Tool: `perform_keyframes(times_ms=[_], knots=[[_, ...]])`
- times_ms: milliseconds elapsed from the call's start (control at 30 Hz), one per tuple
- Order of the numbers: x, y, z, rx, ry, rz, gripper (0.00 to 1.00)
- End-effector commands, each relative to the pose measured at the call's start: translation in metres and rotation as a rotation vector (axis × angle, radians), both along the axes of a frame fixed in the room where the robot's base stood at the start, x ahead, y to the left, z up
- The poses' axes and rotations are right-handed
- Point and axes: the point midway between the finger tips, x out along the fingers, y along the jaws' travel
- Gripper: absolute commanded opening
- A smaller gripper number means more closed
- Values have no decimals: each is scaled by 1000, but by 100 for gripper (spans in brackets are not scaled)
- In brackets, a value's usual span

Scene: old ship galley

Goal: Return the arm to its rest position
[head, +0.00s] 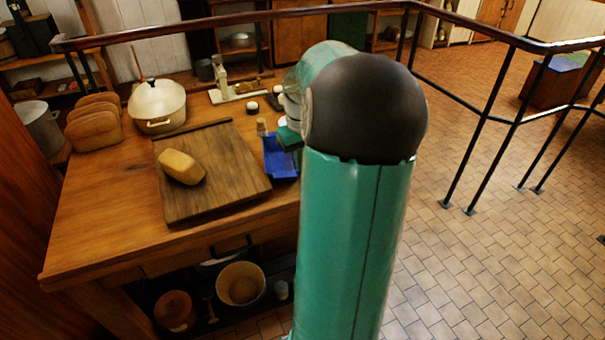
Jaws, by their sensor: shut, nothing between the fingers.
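My green arm rises through the middle of the view, with a dark rounded joint at its top. Part of my gripper (289,138) shows to the left of this joint, above the blue tray (279,166) at the table's right side. My gripper is shut and empty. Its fingertips are hard to make out, and the arm hides part of that area. I cannot tell whether it touches the tray.
The wooden table (100,225) bears a cutting board (215,200) with a loaf (181,167), a cream pot (157,105), bread slices (94,124) and a small corked jar (262,127). A metal railing (480,130) runs behind and right. Tiled floor (480,270) at right is clear.

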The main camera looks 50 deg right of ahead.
Motion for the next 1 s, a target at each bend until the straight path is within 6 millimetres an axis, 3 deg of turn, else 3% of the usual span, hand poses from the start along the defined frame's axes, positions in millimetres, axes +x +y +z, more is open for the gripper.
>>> perform_keyframes(times_ms=[167, 767, 867, 1000], knots=[[-2, 0, 10, 0, 0, -1, 0], [-2, 3, 11, -3, 0, 2, 0], [5, 18, 17, -20, -1, 21, 0], [23, 67, 36, -76, -11, 75, 0]])
